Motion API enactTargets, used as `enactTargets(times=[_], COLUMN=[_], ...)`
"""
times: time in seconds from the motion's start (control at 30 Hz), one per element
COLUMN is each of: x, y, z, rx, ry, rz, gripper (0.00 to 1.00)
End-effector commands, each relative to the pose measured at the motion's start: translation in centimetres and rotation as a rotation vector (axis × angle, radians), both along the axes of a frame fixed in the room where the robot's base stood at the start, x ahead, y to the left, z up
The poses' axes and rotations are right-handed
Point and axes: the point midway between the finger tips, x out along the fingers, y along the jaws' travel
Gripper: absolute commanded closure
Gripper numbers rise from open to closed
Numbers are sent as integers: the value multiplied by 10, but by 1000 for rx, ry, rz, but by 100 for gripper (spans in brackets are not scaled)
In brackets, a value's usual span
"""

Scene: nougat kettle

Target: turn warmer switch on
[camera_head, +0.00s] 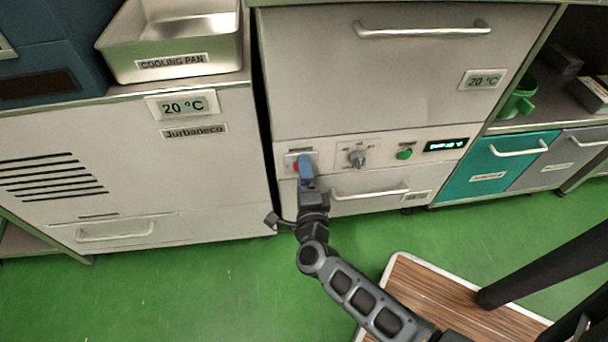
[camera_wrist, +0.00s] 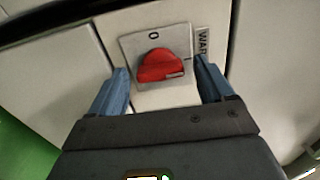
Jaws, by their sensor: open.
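The warmer switch is a red knob (camera_wrist: 162,65) on a pale square plate marked "0", with a label beginning "WAR" beside it in the wrist view. In the head view the red switch (camera_head: 296,166) sits at the left end of the control panel, mostly hidden behind my gripper. My gripper (camera_head: 304,162) has blue fingers and is right in front of the switch. In the wrist view the gripper (camera_wrist: 164,84) is open, with one finger on each side of the knob and visible gaps between. I cannot tell whether the fingers reach past the knob's face.
The panel also holds a grey knob (camera_head: 357,157), a green button (camera_head: 404,154) and a lit display (camera_head: 445,146). A drawer handle (camera_head: 370,193) sticks out below. A metal cooling pan (camera_head: 172,66) stands on the left cabinet. The green floor in front is partly clear.

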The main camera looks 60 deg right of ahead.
Motion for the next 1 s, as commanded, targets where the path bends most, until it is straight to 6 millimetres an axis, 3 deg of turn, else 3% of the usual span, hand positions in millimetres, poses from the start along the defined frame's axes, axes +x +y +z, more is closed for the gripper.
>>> enactTargets(times=[0.5, 1.0], x=[-43, -47], y=[56, 60], z=[0, -1], rx=[3, 1], ry=[1, 1], rz=[2, 0], gripper=[19, 19])
